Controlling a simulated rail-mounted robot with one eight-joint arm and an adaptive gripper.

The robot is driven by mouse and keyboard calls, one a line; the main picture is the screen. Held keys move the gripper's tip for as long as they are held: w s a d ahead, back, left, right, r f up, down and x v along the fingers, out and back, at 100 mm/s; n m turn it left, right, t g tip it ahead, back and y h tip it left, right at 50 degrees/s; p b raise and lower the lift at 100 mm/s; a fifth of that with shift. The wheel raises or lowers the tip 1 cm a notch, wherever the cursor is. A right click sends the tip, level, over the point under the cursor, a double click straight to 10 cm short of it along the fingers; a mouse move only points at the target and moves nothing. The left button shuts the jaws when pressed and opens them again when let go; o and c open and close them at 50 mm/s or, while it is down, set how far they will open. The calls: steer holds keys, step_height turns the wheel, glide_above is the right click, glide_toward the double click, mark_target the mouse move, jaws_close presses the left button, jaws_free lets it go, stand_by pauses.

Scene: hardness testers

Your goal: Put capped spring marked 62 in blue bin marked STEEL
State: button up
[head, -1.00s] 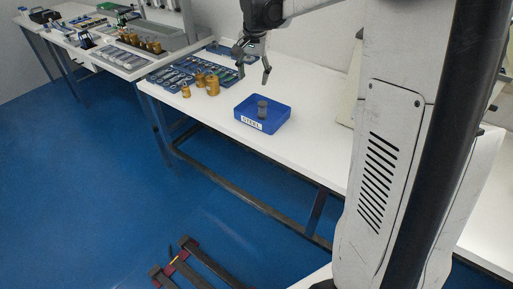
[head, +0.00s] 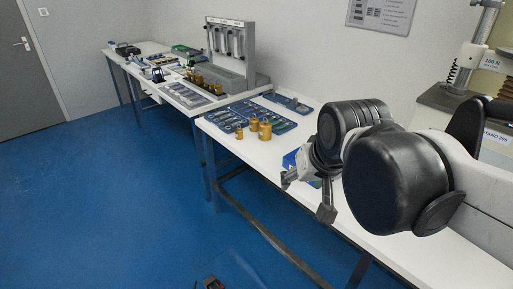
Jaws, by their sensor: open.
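The blue bin (head: 290,160) stands on the white table, mostly hidden behind my gripper and arm; only a little of its blue side shows. Its STEEL label and its inside are out of sight in this view. The capped spring marked 62 cannot be made out now. My gripper (head: 307,197) is open and empty, in front of the bin in the picture and toward the table's front edge, with its fingers spread and pointing down.
Several brass weights (head: 253,125) stand on the table left of the bin, beside blue trays (head: 226,119) of small parts. A grey rack (head: 229,52) stands farther back. A tester on a stand (head: 461,95) is at the right. The near right tabletop is bare.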

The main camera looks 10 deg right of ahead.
steer(key=shift+n+t, duration=0.5)
steer(key=shift+n, duration=0.3)
steer(key=s+f, duration=0.1)
steer(key=s+a+f, duration=0.1)
steer(key=s, duration=0.2)
steer(key=shift+s+a+f, duration=0.25)
steer(key=shift+s+f, duration=0.1)
steer(key=shift+f, duration=0.05)
